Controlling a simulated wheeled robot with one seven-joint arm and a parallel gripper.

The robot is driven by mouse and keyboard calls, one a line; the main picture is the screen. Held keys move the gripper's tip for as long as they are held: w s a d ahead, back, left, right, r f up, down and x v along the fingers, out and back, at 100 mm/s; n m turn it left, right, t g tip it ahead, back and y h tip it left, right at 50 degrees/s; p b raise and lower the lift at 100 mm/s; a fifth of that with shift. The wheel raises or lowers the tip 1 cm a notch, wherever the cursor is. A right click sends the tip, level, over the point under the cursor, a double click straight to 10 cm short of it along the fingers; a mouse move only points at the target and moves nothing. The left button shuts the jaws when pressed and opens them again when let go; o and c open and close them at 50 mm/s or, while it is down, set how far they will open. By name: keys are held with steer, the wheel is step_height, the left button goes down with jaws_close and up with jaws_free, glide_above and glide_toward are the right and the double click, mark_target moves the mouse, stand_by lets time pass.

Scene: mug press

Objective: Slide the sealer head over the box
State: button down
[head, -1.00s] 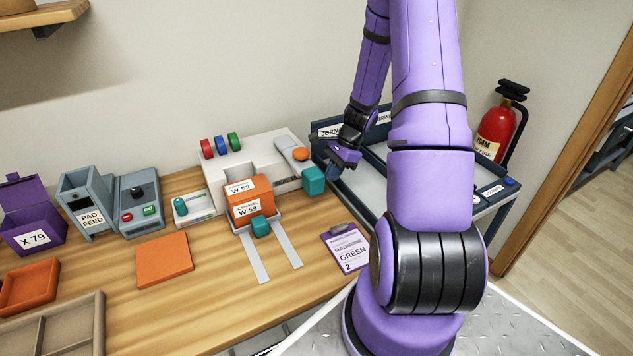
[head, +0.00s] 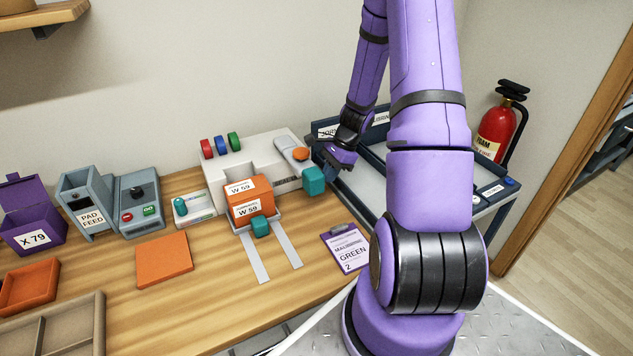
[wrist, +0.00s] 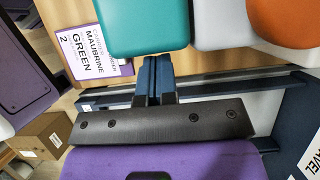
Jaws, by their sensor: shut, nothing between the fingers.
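The sealer (head: 215,172) is a pale machine against the wall. Its grey arm (head: 287,146) carries an orange button, and a teal block (head: 314,181) sticks out at its right front. The orange box (head: 248,196), labelled W 59, stands on a tray in front of the sealer, left of the teal block. My gripper (head: 332,168) is shut and empty, just right of the teal block. In the wrist view, my shut fingers (wrist: 157,68) point at the edge of the teal block (wrist: 143,22); I cannot tell whether they touch it.
A teal knob (head: 260,226) fronts the tray, above two rails (head: 287,243). A clipboard (head: 345,248) reading GREEN 2 lies to the right. A dark-framed cart (head: 372,178) stands under my gripper. An orange pad (head: 164,259) and control box (head: 139,203) lie to the left.

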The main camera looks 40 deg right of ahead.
steer(key=shift+w+a, duration=1.6)
steer(key=shift+a, duration=4.65)
steer(key=w+a+v, duration=0.1)
steer(key=v, duration=0.8)
steer(key=shift+s+d+r, duration=0.15)
steer(key=shift+s+r, duration=0.15)
steer(key=shift+r, duration=0.15)
steer(key=shift+s, duration=0.1)
